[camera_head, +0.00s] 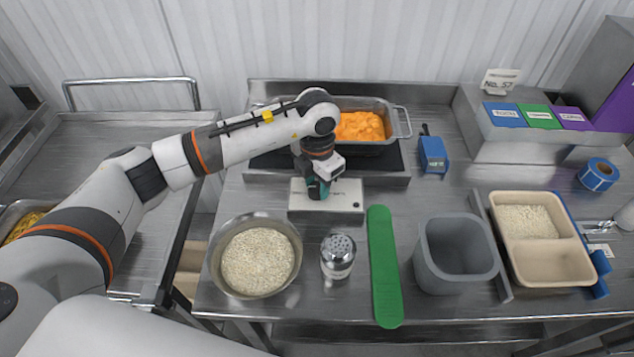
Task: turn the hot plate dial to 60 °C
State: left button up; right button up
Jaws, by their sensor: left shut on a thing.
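The hot plate (400,172) is a dark slab with a pale control panel (340,204) along its front. A metal pan (392,113) of orange food stands on it. My left gripper (317,193) reaches down onto the panel, left of its middle. It is shut on the dial, which the fingers mostly hide, so I cannot read its setting. My right gripper is not in view.
In front stand a bowl of rice (215,262), a shaker (338,267), a green spatula-like strip (383,270) and a grey bin (424,268). A two-part tray (552,262) is at right. A blue device (433,154) lies right of the hot plate.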

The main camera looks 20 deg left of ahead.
aim_at(317, 186)
pick_arm(q)
jog(key=m+b, duration=0.8)
jog(key=b, duration=0.2)
jog(key=shift+f, duration=0.2)
jog(key=shift+r+m+b, duration=0.2)
jog(key=shift+m+b, duration=1.3)
jog(key=shift+m, duration=0.2)
jog(key=o, duration=1)
jog(key=shift+r, duration=0.15)
notch_tip(317, 186, up, 12)
jog(key=shift+f+b, duration=0.1)
jog(key=shift+b, duration=0.5)
